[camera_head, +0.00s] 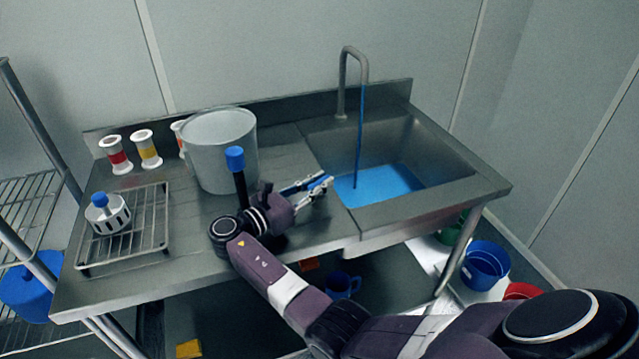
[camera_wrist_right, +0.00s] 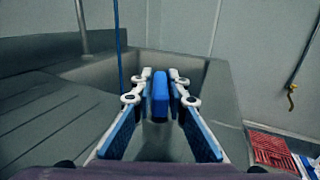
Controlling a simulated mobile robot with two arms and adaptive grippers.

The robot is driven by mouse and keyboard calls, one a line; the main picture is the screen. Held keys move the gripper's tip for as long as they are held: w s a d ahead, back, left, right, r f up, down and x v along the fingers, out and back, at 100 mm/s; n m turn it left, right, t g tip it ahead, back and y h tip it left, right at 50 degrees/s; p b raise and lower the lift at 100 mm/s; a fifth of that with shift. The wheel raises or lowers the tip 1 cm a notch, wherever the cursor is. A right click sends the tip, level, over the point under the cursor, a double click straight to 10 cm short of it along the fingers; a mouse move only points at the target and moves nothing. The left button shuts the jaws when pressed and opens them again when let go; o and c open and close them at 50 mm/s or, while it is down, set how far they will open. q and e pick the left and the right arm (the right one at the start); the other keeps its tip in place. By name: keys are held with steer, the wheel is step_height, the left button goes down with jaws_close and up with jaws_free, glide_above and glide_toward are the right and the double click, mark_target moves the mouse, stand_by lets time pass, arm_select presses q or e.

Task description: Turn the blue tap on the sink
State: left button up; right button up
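The blue tap (camera_wrist_right: 160,97) shows in the right wrist view as a short upright blue bar between my right gripper's fingertips. My right gripper (camera_wrist_right: 160,88) is open around it, with narrow gaps seeming to show on both sides; contact is hard to tell. In the head view my right gripper (camera_head: 311,186) is at the front left edge of the sink. The metal sink (camera_head: 440,150) holds blue liquid (camera_head: 380,187). A thin blue stream (camera_head: 359,140) falls from the curved spout (camera_head: 350,50). My left gripper is not in view.
A large grey pot (camera_head: 215,150), several striped jars (camera_head: 148,150) and a wire rack (camera_head: 130,245) with a blue-knobbed sifter (camera_head: 107,212) stand on the counter's left. A blue-topped black post (camera_head: 236,160) stands near my right wrist. Blue buckets (camera_head: 485,265) lie at floor level right.

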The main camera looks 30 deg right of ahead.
steer(key=o, duration=0.3)
steer(key=a, duration=0.5)
steer(key=s+a, duration=0.1)
steer(key=a, duration=0.1)
steer(key=shift+s+a, duration=0.1)
steer(key=shift+a, duration=0.05)
stand_by(0.4)
